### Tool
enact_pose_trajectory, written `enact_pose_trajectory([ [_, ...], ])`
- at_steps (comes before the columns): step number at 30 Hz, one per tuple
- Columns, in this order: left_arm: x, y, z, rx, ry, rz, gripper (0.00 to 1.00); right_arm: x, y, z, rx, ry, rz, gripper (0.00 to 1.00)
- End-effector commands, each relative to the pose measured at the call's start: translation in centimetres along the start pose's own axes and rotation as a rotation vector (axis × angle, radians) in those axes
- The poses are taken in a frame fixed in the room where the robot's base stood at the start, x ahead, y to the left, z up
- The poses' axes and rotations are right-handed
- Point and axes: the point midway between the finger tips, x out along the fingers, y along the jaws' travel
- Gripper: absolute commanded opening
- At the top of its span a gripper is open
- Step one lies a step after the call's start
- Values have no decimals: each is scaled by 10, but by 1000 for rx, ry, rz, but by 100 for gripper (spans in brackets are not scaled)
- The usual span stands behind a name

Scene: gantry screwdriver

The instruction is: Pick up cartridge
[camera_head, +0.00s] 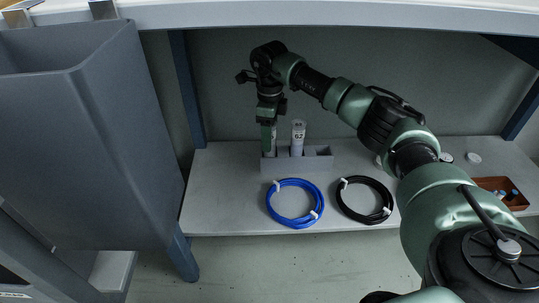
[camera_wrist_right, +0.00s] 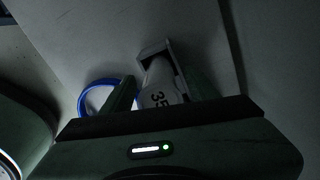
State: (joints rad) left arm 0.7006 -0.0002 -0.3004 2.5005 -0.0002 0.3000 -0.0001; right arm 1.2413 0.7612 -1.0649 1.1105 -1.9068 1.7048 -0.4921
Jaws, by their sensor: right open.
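A grey holder (camera_head: 318,159) stands on the lower shelf, and a white cartridge marked 62 (camera_head: 298,138) stands upright in it. My right gripper (camera_head: 268,146) points down over the holder's left end, left of that cartridge. In the right wrist view a white cartridge marked 35 (camera_wrist_right: 160,88) lies between the two open fingers, its far end at the grey holder (camera_wrist_right: 156,48). In the head view this cartridge is mostly hidden by the gripper. Whether the fingers touch it, I cannot tell. My left gripper is not in view.
A blue cable coil (camera_head: 295,222) and a black cable coil (camera_head: 365,219) lie on the shelf in front of the holder. A brown box (camera_head: 515,203) sits at the right. A large grey bin (camera_head: 85,140) fills the left. A tabletop (camera_head: 300,14) runs above.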

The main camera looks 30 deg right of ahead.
Motion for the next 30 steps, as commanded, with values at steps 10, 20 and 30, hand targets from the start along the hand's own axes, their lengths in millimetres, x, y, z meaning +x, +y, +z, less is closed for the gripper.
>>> enact_pose_trajectory([
  [10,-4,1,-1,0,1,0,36,4,0,0,0,-2,-1,40],
  [20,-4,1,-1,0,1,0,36,4,0,0,0,-2,-1,0],
  [30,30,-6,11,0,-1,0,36,-43,0,1,-1,-4,-3,0],
])
